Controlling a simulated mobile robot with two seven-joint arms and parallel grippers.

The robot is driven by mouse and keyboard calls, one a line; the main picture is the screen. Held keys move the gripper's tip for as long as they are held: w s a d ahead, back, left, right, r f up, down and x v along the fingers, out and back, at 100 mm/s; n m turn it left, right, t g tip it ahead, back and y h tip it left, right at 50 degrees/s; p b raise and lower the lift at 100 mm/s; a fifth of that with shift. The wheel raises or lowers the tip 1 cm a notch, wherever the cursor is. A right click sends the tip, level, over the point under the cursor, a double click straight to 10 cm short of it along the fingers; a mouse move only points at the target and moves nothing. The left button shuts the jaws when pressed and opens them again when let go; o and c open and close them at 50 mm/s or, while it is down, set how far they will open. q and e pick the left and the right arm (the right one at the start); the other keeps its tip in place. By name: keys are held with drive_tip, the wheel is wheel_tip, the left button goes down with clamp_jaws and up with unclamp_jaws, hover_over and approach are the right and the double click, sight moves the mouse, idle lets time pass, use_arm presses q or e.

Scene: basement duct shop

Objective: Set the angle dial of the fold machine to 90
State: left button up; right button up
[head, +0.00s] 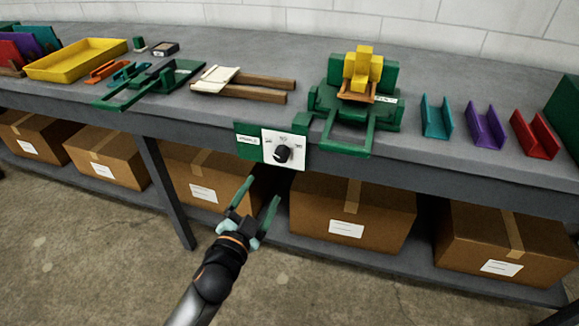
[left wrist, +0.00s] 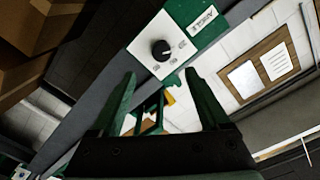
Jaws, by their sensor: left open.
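The angle dial (head: 282,154) is a black round knob on a white plate (head: 270,138) with printed marks. A green label panel (head: 247,141) is beside the plate, on the bench's front edge. The fold machine (head: 330,105) is green with yellow blocks and stands on the bench just above the dial. My left gripper (head: 258,198) is open and empty, below and a little left of the dial, apart from it. In the left wrist view the dial (left wrist: 161,49) shows beyond the fingertips, with a pale pointer mark; its exact setting is too small to read. My right gripper is not in view.
Cardboard boxes (head: 330,218) stand on the low shelf under the bench (head: 225,122). Teal, purple and red channels (head: 485,130) stand right of the machine. A yellow tray (head: 50,62) and green tools are at left. The space before the dial is free.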

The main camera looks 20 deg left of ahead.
sight(280, 158)
use_arm(q)
drive_tip(key=w, duration=0.8)
drive_tip(key=w+b, duration=0.1)
drive_tip(key=w, duration=0.3)
drive_tip(key=shift+w+d+r, duration=0.15)
drive_tip(key=shift+w+d, duration=0.2)
clamp_jaws()
